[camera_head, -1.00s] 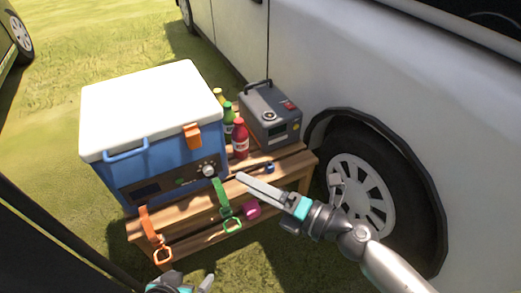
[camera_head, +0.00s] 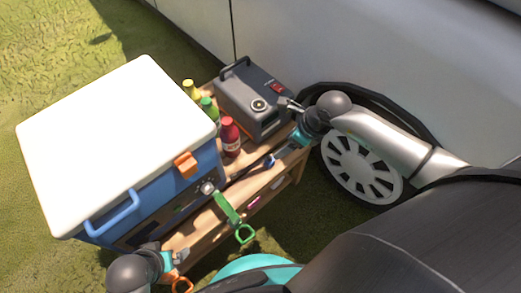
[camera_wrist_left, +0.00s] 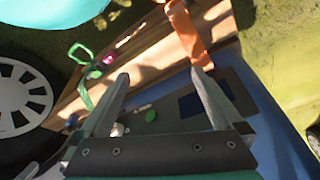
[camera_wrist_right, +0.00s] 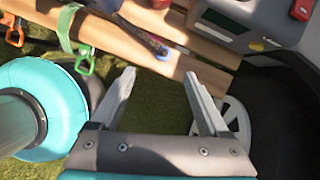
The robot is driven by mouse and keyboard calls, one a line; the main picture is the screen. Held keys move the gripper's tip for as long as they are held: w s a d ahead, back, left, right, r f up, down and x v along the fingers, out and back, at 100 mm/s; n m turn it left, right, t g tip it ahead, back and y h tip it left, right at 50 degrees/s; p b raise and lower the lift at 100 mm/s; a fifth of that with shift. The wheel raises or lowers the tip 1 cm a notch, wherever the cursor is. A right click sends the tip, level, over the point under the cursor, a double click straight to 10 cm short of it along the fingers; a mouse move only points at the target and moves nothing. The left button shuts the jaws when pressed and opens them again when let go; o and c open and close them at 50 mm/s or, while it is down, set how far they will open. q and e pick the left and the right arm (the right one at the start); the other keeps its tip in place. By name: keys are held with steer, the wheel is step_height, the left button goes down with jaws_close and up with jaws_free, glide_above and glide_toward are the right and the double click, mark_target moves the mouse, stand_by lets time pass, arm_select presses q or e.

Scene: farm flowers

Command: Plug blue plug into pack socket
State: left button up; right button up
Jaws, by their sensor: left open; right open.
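The blue plug (camera_head: 268,161) is a small dark-blue piece on the wooden bench in front of the pack. In the right wrist view the plug (camera_wrist_right: 159,47) lies just beyond my fingertips, with a dark lead running from it. The grey power pack (camera_head: 240,94) stands at the bench's back right, with a round socket-like fitting (camera_head: 259,104) on its face. My right gripper (camera_head: 275,158) is open and empty, over the bench edge close to the plug; its jaws show apart in its wrist view (camera_wrist_right: 159,79). My left gripper (camera_wrist_left: 160,77) is open and empty by the cooler's front.
A blue cooler (camera_head: 170,205) with a white lid fills the bench's left. Bottles, including a red one (camera_head: 230,139), stand between cooler and pack. A green strap (camera_head: 228,208) and an orange strap (camera_wrist_left: 187,32) hang in front. A vehicle wheel (camera_head: 362,168) is at right.

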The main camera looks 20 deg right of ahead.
steer(key=shift+d, duration=0.25)
steer(key=b, duration=0.6)
glide_above(268, 158)
steer(key=s+d, duration=0.1)
steer(key=s, duration=0.1)
steer(key=f, duration=0.8)
steer(key=shift+w+d+f, duration=0.2)
steer(key=shift+f, duration=0.15)
arm_select(q)
steer(key=w+d+r+t+h, duration=0.1)
steer(key=w+d+r+t, duration=0.1)
steer(key=r, duration=0.6)
steer(key=shift+w+d+r+t, duration=0.3)
steer(key=shift+w+r+t, duration=0.05)
steer(key=shift+w+t, duration=0.45)
arm_select(e)
steer(key=shift+w+a+f, duration=0.1)
steer(key=shift+f, duration=0.2)
